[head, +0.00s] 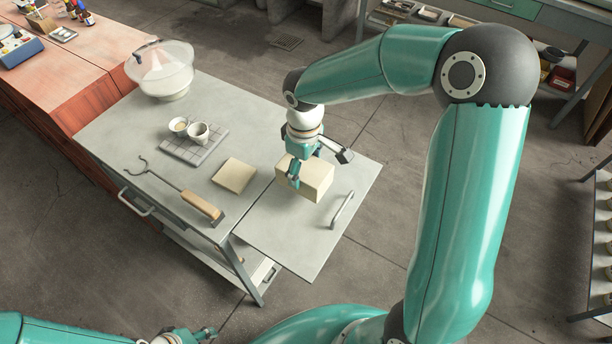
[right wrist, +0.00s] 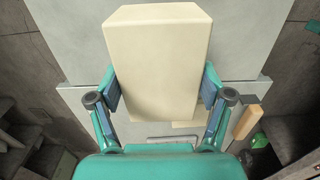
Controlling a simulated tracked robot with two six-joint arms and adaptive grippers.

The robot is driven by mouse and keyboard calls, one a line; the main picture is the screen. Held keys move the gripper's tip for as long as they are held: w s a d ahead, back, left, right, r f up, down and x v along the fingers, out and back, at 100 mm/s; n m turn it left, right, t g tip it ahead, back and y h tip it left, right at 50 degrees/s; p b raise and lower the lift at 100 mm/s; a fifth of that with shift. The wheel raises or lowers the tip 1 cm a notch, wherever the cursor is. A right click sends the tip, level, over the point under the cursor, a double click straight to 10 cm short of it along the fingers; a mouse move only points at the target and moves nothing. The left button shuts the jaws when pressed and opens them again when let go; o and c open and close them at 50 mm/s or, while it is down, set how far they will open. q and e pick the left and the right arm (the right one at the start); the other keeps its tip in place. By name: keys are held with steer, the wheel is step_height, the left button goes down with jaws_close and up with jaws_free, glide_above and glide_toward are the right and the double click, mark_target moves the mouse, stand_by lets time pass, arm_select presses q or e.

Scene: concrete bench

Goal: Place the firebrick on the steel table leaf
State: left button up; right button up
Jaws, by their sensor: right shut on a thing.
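The firebrick (head: 318,180) is a cream block between the fingers of my right gripper (head: 304,172). In the right wrist view the firebrick (right wrist: 160,60) is flanked by both fingers, which press its sides. The steel table leaf (head: 290,235) is the flat grey panel at the right end of the bench, with a bar handle (head: 342,209) on it. The firebrick is over the leaf's upper middle; I cannot tell whether it touches the surface. My left gripper (head: 205,332) is partly in view at the bottom edge, far from the leaf, its opening unclear.
On the bench beside the leaf lie a cream slab (head: 234,175), a wooden-handled hook tool (head: 190,198), a gridded tile (head: 185,150) with two small cups, and a glass-covered dish (head: 165,72). The leaf's front part is clear.

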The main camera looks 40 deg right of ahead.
mark_target(305, 167)
steer(key=shift+f, duration=2.1)
steer(key=o, duration=1.5)
steer(key=shift+o, duration=0.2)
step_height(305, 167, up, 12)
